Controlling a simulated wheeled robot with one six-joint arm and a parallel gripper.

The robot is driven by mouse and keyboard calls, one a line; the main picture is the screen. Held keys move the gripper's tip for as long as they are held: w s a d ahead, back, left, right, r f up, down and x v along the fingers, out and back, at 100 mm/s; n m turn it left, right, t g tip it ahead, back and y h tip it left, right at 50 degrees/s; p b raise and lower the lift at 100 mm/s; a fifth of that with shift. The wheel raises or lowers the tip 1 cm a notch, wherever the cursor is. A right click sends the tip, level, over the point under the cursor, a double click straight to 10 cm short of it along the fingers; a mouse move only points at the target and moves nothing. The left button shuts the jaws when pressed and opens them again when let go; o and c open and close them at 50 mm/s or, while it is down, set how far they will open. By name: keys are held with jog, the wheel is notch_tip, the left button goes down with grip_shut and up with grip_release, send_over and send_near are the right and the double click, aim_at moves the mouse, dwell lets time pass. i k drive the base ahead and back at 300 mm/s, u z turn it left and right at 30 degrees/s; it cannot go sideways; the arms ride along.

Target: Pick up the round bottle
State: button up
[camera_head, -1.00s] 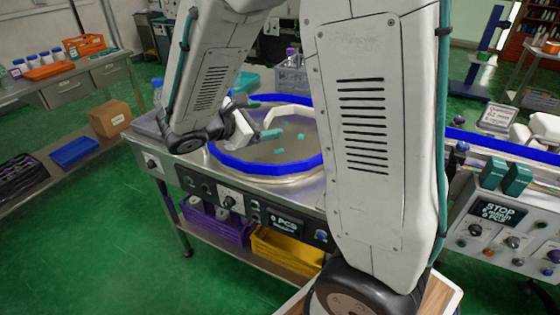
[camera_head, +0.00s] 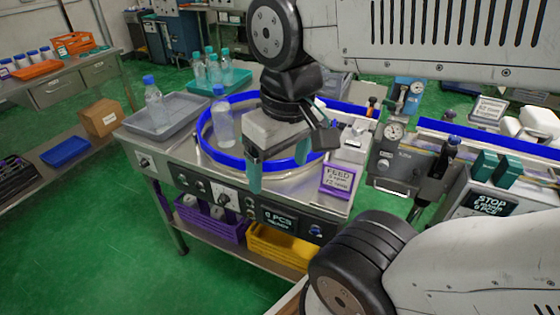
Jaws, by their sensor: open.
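A clear bottle (camera_head: 223,122) with a blue cap stands upright inside the blue-rimmed round table (camera_head: 208,148), at its left side. Another clear bottle (camera_head: 155,108) with a blue cap stands in the grey tray (camera_head: 180,122) to the left. Several clear bottles (camera_head: 213,72) with teal caps stand behind on a teal tray (camera_head: 236,84). I cannot tell for sure which one is the round bottle. My gripper (camera_head: 280,165) points down over the front of the round table, with its teal fingers apart and nothing between them. It is to the right of the bottle on the round table, not touching it.
A purple feed sign (camera_head: 340,179) stands at the table's front right. A gauge fixture (camera_head: 395,150) and a control panel (camera_head: 490,204) are further right. A purple crate (camera_head: 212,222) and a yellow crate (camera_head: 283,250) sit on the shelf below.

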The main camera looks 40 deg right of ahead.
aim_at(154, 99)
jog(key=u, duration=0.3)
jog(key=k, duration=0.5)
jog(key=u, duration=1.3)
jog(key=i, duration=1.5)
jog(key=z, duration=1.4)
jog(key=i, duration=1)
jog(key=z, duration=0.2)
